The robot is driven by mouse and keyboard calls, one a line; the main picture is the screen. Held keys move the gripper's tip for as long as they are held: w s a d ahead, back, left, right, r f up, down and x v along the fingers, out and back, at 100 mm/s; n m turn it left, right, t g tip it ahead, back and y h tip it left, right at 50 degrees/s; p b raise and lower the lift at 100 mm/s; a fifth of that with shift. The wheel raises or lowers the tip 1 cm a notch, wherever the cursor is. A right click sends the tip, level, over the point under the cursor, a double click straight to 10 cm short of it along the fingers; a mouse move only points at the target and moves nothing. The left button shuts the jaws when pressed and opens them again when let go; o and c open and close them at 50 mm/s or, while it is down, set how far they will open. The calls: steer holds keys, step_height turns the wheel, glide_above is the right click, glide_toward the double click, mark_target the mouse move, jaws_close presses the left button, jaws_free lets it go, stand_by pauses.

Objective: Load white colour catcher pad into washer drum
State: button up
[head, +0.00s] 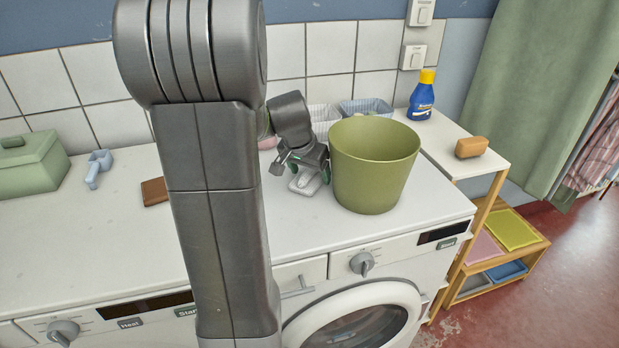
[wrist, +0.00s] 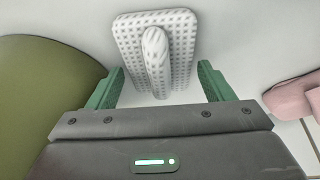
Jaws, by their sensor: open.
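The white colour catcher pad (wrist: 182,30), a waffle-textured slab with a raised grip ridge, lies on the white worktop. In the head view the pad (head: 305,186) shows partly, under my gripper (head: 304,168) and just left of the green bucket. In the wrist view my gripper (wrist: 160,85) is open, with its green fingers on either side of the pad's near end and ridge. I cannot tell whether they touch it. The washer door (head: 299,338), a white ring around dark glass, is at the bottom of the head view and looks shut; its lower part is cut off.
The olive-green bucket (head: 372,170) stands close on my gripper's right, and on the left in the wrist view (wrist: 40,100). A pink object (wrist: 292,98) lies on the other side. Baskets (head: 365,107) stand behind. A blue bottle (head: 422,98) stands on the side shelf.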

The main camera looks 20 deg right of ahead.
steer(key=c, duration=0.8)
